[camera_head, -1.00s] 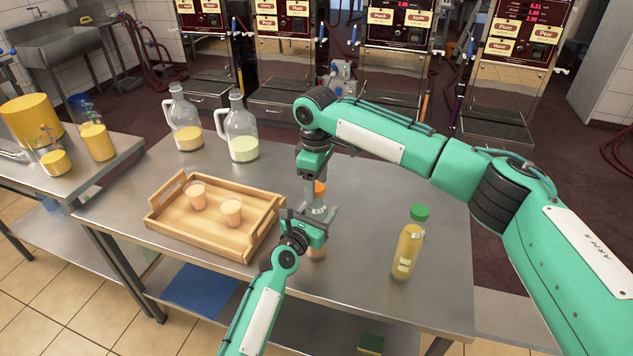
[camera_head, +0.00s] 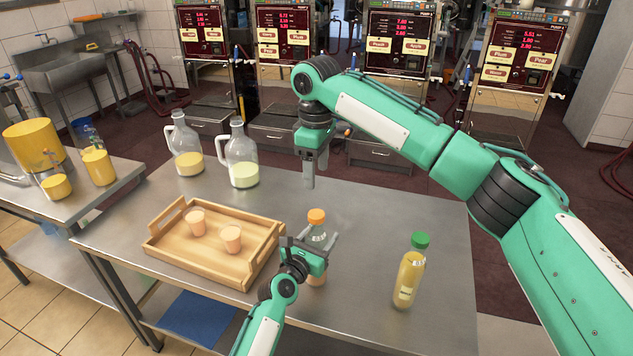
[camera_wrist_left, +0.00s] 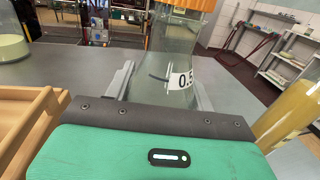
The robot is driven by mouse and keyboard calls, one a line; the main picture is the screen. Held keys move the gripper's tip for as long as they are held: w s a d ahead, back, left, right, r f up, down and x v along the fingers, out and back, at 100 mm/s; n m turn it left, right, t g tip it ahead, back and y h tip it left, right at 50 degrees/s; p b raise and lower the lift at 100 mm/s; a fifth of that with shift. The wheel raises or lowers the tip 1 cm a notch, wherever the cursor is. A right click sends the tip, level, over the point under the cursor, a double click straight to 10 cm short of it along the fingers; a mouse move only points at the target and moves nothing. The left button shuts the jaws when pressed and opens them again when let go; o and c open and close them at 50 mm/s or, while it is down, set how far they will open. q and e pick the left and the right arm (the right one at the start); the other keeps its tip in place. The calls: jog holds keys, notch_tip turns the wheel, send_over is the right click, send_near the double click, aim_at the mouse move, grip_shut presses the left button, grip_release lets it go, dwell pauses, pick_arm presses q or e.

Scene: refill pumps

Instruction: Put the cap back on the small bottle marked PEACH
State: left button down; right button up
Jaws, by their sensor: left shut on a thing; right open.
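A small clear bottle with an orange cap (camera_head: 317,216) on its top stands upright on the steel table, with peach-coloured liquid low in it. My left gripper (camera_head: 318,246) is shut around the body of this bottle (camera_wrist_left: 172,62). In the left wrist view the bottle rises between the fingers, with part of a label showing "0.5" and the orange cap (camera_wrist_left: 190,4) at the top edge. The word PEACH cannot be read. My right gripper (camera_head: 315,170) is open and empty, above and behind the bottle, clear of the cap.
A bottle with a green cap (camera_head: 410,275) stands to the right. A wooden tray (camera_head: 165,250) with two filled cups lies to the left. Two glass jugs (camera_head: 187,150) (camera_head: 241,160) stand behind it. The table's right rear area is clear.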

pick_arm(q)
jog(key=shift+c, duration=2.2)
grip_release()
jog(key=b+v, duration=0.1)
jog(key=v, duration=1.3)
